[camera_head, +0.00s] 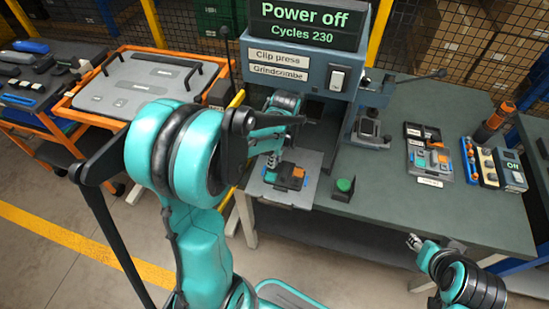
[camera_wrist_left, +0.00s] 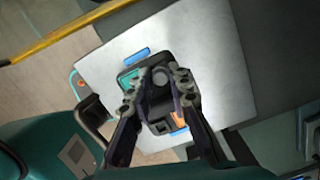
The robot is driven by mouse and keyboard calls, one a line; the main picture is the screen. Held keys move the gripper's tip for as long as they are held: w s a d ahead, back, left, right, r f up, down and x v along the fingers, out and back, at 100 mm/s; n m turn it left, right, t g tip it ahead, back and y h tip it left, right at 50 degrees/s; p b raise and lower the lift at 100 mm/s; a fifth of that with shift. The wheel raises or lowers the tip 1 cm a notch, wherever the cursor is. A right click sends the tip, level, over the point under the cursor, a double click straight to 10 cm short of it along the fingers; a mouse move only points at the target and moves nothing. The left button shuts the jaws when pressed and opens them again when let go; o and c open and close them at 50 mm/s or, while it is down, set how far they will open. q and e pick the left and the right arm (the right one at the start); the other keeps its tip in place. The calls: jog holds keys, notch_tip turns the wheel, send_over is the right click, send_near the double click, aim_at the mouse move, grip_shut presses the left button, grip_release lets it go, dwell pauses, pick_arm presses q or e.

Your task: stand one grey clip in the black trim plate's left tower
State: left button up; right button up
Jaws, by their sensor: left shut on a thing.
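The black trim plate (camera_head: 297,174) lies on a light metal plate (camera_head: 274,195) under the press, with an orange part at its right side. In the left wrist view the dark trim plate (camera_wrist_left: 157,108) shows between and below the fingers, with teal and orange parts. My left gripper (camera_head: 273,163) points down over its left part. In the left wrist view the left gripper (camera_wrist_left: 162,88) is closed around a small grey piece (camera_wrist_left: 161,77), which looks like the grey clip. The fingers hide the left tower, so I cannot tell whether the clip touches it. My right gripper (camera_head: 414,241) is at the table's front edge, away from the plate.
The clip press (camera_head: 308,75) stands behind, its sign reading "Power off". A green button (camera_head: 344,185) is right of the metal plate. A tray of parts (camera_head: 430,160) and an "Off" box (camera_head: 512,172) stand further right. The bench between is clear.

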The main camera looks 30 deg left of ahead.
pick_arm(q)
jog(key=shift+f, duration=0.1)
dwell(0.5)
jog(key=o, duration=0.7)
notch_tip(320, 180, up, 12)
jog(key=d, duration=0.2)
jog(key=s+d+f+n+t, duration=0.1)
jog(key=s+d+n+t, duration=0.1)
jog(key=n, duration=0.4)
jog(key=s+d+f+n+t+h+b, duration=0.1)
jog(key=s+d+n+t, duration=0.1)
jog(key=s+n, duration=0.3)
jog(key=s+d+f+n+t+b, duration=0.1)
jog(key=s+d+n+t, duration=0.2)
jog(key=n, duration=0.4)
jog(key=shift+s+d, duration=0.55)
jog(key=shift+d, duration=0.25)
